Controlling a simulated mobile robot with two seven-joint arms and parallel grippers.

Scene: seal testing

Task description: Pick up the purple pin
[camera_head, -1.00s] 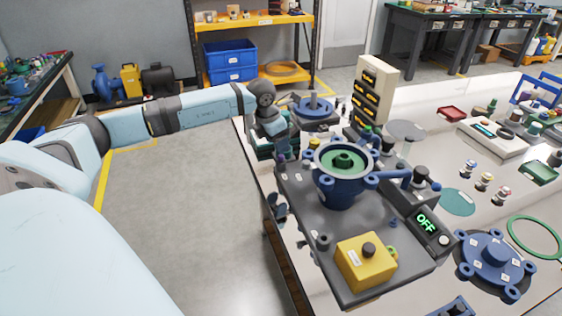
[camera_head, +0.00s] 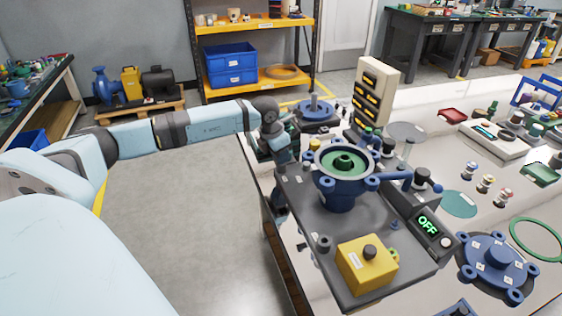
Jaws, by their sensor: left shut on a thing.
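My left gripper (camera_head: 283,158) is at the far left corner of the dark test plate (camera_head: 300,204), pointing down beside the blue pump housing (camera_head: 342,190). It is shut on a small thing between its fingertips. That thing is mostly hidden and too small to make out clearly; its place fits the purple pin. No other purple pin shows clearly. My right gripper is out of view.
A blue flanged cover (camera_head: 493,262) and a green ring (camera_head: 537,239) lie at right. A beige rack (camera_head: 377,90) stands behind.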

